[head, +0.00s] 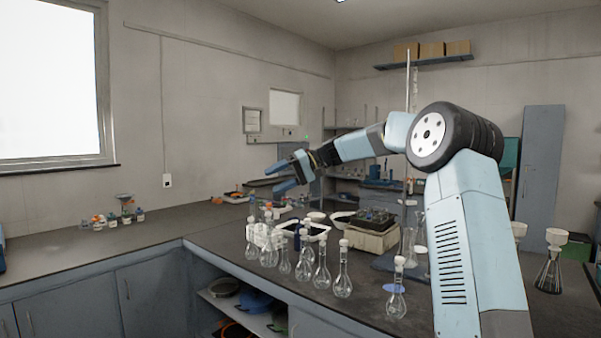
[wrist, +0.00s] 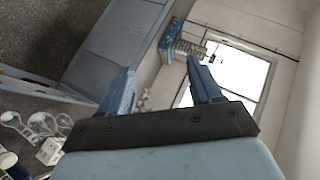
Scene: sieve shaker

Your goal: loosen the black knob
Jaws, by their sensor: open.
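My gripper (head: 277,178) is held in the air above the glassware bench, its two blue fingers apart and nothing between them. In the wrist view the gripper (wrist: 160,67) is open too. Beyond its right fingertip, far off, is a small blue device with a grey stacked body and thin rods, which looks like the sieve shaker (wrist: 188,47). A small dark spot by the rods may be the black knob (wrist: 212,47), too small to be sure. In the head view only a blue edge (head: 2,254) shows at the left border; I cannot tell whether it belongs to the shaker.
Several glass flasks (head: 343,278) stand along the front of the near bench (head: 225,250). A beige instrument (head: 372,238) with a dark top is behind them. Small bottles (head: 127,215) stand on the left counter (head: 60,255), which is otherwise mostly clear. A window (head: 52,85) is above it.

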